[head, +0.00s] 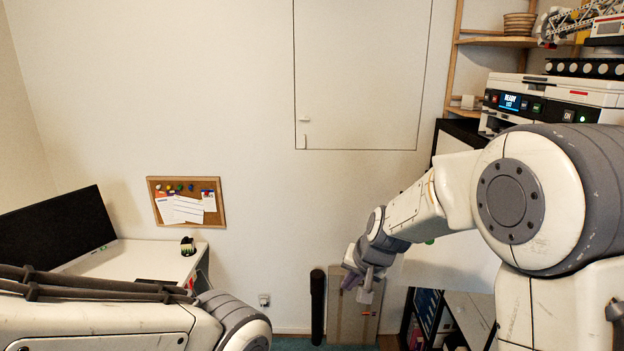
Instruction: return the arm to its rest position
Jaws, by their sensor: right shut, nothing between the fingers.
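My right arm comes in from the right and bends down toward the middle of the head view. Its gripper (359,284) points downward in front of a grey-brown case at the wall. The right gripper is shut and empty, apart from the things around it. My left arm shows only in part at the bottom left, and its gripper is not in view.
A printer (545,100) with a lit display stands at the upper right, near a wooden shelf (497,41). A white desk (150,262) with a black monitor (55,232) is at the left. A corkboard (186,201) hangs on the wall. A black cylinder (317,305) stands beside the case (345,325).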

